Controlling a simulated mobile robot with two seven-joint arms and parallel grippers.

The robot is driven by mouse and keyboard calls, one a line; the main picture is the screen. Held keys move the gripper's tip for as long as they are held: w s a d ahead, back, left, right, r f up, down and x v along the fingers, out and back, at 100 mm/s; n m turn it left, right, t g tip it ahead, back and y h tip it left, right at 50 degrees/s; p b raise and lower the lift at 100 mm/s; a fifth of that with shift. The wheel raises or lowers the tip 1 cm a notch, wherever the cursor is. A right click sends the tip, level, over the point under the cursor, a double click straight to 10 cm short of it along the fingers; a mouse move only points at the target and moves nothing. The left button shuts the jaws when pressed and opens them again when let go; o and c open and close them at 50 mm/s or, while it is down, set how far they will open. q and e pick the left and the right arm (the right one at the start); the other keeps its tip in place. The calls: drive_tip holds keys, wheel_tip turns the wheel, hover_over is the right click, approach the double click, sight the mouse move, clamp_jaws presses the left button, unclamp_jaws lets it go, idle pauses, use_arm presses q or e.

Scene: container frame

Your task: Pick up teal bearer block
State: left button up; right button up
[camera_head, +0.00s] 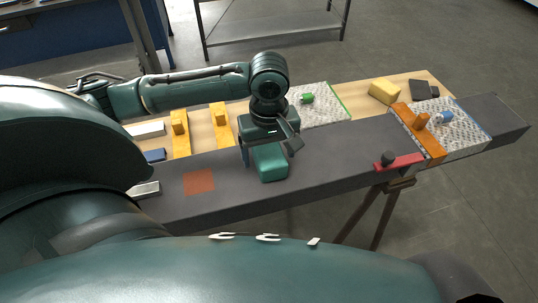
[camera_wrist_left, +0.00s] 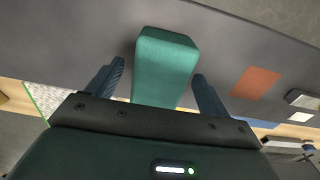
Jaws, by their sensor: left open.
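The teal bearer block (camera_head: 272,168) stands on the dark grey beam, and its upper part is hidden by my gripper in the head view. In the left wrist view the teal block (camera_wrist_left: 166,62) extends from between the two fingers. My left gripper (camera_head: 262,160) is above and around the block. In the left wrist view my left gripper (camera_wrist_left: 157,85) is open, with one finger on each side and visible gaps to the block. My right gripper is not in view.
The dark beam (camera_head: 335,154) has an orange-red square (camera_head: 199,181) left of the block and a red piece with a black knob (camera_head: 399,162) to the right. Orange pieces (camera_head: 180,135) and a white speckled panel (camera_head: 325,106) lie behind on a wooden board.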

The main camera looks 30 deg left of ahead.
use_arm(q)
drive_tip(key=shift+f, duration=0.25)
drive_tip(key=shift+c, duration=0.4)
drive_tip(key=c, duration=1)
drive_tip(key=shift+r, duration=0.1)
